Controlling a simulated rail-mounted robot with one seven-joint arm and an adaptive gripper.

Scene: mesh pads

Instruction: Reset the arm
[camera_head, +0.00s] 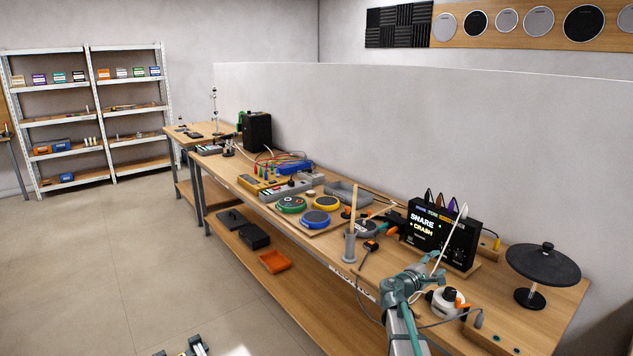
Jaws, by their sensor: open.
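My arm rises from the bottom edge of the head view, right of centre, in grey and teal. My gripper (431,264) is at its upper end, small in the picture, in front of the lower left part of a black drum module (440,233). Its jaws are open, and I see nothing held between them. A thin white cable or stick passes close to it in the picture; I cannot tell whether they touch. The arm hides part of the workbench's (480,300) front edge.
Round pads (321,217), a grey cup with a wooden stick (350,245), a white round device (444,301) and a black cymbal pad on a stand (543,264) crowd the bench. Loose cables lie near the arm. An orange tray (274,262) sits on the lower shelf. The floor at left is mostly clear.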

